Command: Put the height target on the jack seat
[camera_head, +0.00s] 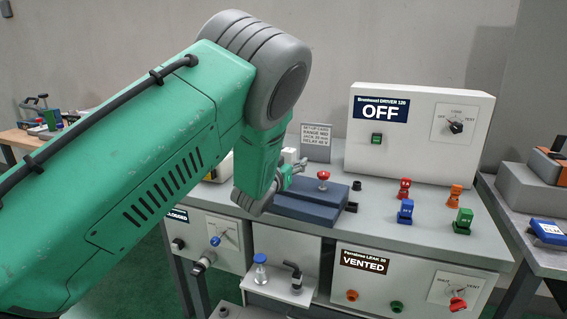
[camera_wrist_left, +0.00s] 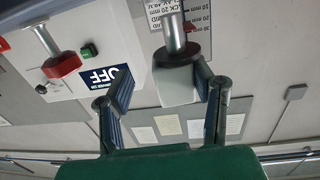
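My left gripper (camera_head: 292,176) is at the blue-grey block on the bench, its fingers partly hidden by my arm. In the left wrist view the two fingers of this gripper (camera_wrist_left: 166,92) stand apart. A pale block on a metal post, possibly the height target (camera_wrist_left: 176,86), shows between them, with a clear gap to the left finger. A small white block (camera_head: 290,155) shows just behind the gripper in the head view. A red-topped post (camera_head: 323,175) stands to the right on the blue-grey block; it also shows in the left wrist view (camera_wrist_left: 62,66). I cannot tell which part is the jack seat. My right gripper is out of view.
A set-up card (camera_head: 316,142) stands behind the gripper. A white driver box (camera_head: 418,130) reading OFF is at the back. Red, blue, orange and green pieces (camera_head: 405,211) stand at the right. A panel (camera_head: 365,262) reading VENTED is below.

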